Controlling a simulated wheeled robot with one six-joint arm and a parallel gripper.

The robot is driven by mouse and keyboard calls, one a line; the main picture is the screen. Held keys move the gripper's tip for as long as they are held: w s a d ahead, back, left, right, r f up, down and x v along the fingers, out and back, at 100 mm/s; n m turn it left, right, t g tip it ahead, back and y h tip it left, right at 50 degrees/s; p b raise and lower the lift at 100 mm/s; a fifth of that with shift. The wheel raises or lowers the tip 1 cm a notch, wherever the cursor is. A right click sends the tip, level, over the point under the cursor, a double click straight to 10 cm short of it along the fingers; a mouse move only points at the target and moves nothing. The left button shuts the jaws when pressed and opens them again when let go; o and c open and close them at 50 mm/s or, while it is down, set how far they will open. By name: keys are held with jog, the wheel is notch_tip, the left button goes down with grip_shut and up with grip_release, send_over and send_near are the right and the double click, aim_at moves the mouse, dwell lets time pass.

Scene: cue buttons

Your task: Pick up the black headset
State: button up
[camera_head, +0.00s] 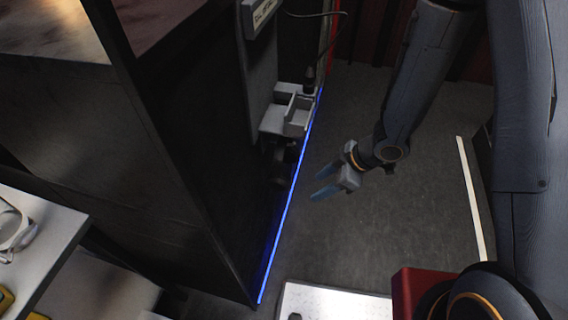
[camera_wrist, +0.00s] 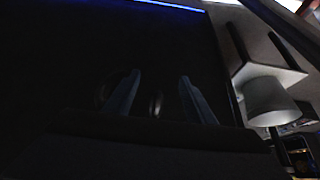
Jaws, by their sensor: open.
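A dark rounded shape (camera_head: 280,165) hangs low on the black panel's edge, below a grey bracket; it may be the black headset, but it is too dark to be sure. In the wrist view, faint curved grey edges (camera_wrist: 156,102) show between and beside the fingers, perhaps the same thing. My gripper (camera_head: 325,182) has blue fingers and is open, to the right of the dark shape and apart from it in the head view. In the wrist view my gripper (camera_wrist: 160,76) has its fingers spread with nothing clearly held.
The grey bracket (camera_head: 287,118) juts from the black panel (camera_head: 190,150), which has a blue light strip (camera_head: 284,205) along its base. A white table (camera_head: 45,235) with a white object stands at left. Grey floor (camera_head: 390,230) is open to the right.

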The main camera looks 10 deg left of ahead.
aim_at(285, 178)
jog(key=a, duration=0.2)
jog(key=a+p, duration=0.1)
jog(key=a, duration=0.4)
jog(key=shift+w+a, duration=0.3)
jog(key=shift+a, duration=0.1)
jog(key=a+p, duration=0.1)
jog(key=a, duration=0.1)
jog(key=shift+a, duration=0.3)
jog(key=shift+p+x, duration=0.45)
jog(key=shift+x, duration=0.45)
jog(key=shift+w+a+f, duration=0.1)
jog(key=shift+a+f, duration=0.2)
jog(key=shift+f, duration=0.2)
jog(key=c, duration=1.3)
